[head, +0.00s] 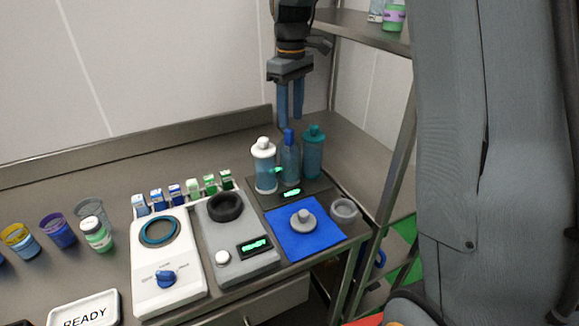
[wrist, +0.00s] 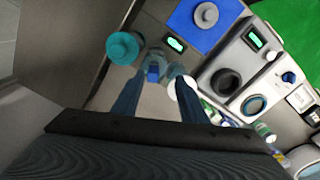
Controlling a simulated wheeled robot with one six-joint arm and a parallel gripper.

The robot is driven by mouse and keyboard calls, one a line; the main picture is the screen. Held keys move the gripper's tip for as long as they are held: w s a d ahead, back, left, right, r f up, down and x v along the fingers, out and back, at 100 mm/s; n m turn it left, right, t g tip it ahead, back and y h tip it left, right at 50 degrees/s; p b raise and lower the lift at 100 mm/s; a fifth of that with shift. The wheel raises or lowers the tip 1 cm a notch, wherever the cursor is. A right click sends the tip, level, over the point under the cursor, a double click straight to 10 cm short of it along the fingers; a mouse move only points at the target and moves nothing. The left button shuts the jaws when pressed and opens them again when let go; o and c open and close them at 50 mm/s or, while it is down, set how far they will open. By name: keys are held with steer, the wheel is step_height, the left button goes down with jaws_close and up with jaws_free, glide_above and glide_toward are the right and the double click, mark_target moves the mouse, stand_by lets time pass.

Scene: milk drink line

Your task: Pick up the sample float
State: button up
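The sample float appears to be the grey disc with a round knob (head: 302,218) lying on a blue mat (head: 285,243) at the right of the counter. In the wrist view the grey disc (wrist: 206,15) shows on the blue mat (wrist: 182,22) near the top. My gripper (head: 291,122) points down above the bottles behind the mat, well away from the grey disc. Its two blue fingers stand apart with nothing held between them. In the wrist view my gripper (wrist: 156,78) is over the blue-capped bottle (wrist: 154,62).
A white bottle (head: 265,167), a blue-capped clear bottle (head: 290,165) and a teal bottle (head: 313,157) stand behind the mat. A grey cup (head: 344,210) is right of it. A grey device (head: 236,262) reading READY stands left. A shelf post (head: 388,165) rises at right.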

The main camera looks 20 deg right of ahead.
mark_target(289, 130)
steer(key=shift+w+r+n, duration=0.3)
steer(key=shift+w+r, duration=0.1)
steer(key=shift+w, duration=0.35)
steer(key=shift+w+f+p, duration=0.2)
steer(key=shift+f+p, duration=1.5)
steer(key=shift+f, duration=2.15)
jaws_close()
